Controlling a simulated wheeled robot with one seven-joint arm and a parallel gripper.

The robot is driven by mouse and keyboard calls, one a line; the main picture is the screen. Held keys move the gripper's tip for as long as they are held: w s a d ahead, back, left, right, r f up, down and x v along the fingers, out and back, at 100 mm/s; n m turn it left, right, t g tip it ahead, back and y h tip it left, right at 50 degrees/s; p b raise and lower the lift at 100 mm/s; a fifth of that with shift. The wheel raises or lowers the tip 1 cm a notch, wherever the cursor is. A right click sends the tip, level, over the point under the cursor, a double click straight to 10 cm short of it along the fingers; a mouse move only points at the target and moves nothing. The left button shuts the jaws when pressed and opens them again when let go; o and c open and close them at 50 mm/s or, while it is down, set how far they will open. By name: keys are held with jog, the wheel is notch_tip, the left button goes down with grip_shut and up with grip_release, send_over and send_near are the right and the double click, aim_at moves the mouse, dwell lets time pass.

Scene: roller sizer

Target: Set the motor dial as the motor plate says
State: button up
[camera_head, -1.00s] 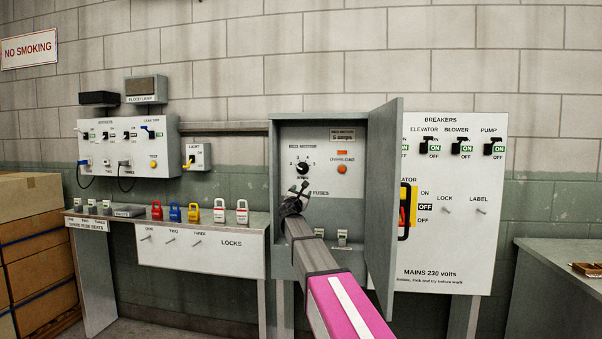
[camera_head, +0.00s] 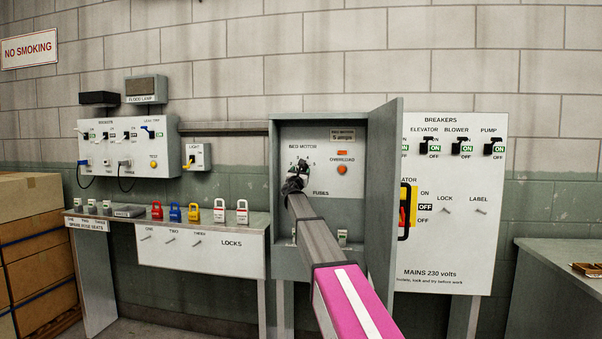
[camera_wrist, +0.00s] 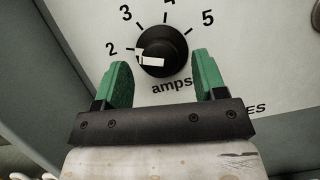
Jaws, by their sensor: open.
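The motor dial (camera_wrist: 172,44) is a round black knob with a white pointer, seen in the wrist view. Its pointer is toward the left, near the 2. The marks 2, 3, 4 and 5 run clockwise around it, with "amps" below. The motor plate (camera_head: 342,134) in the head view reads "BED MOTOR 5 amps". My gripper (camera_wrist: 160,60) is open, its green fingers on the left and right of the dial's lower part. I cannot tell whether they touch it. In the head view my gripper (camera_head: 295,180) hides most of the dial.
The dial is inside a grey cabinet whose open door (camera_head: 384,200) stands close to the right of my arm. An orange overload button (camera_head: 342,169) is right of the dial. Fuses are below, partly hidden by my arm. A shelf with several padlocks (camera_head: 220,210) is at left.

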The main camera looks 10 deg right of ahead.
jog(key=shift+w+d+r, duration=0.2)
jog(key=shift+w+r, duration=0.05)
jog(key=shift+w, duration=0.25)
jog(key=c, duration=0.9)
jog(key=shift+c, duration=0.2)
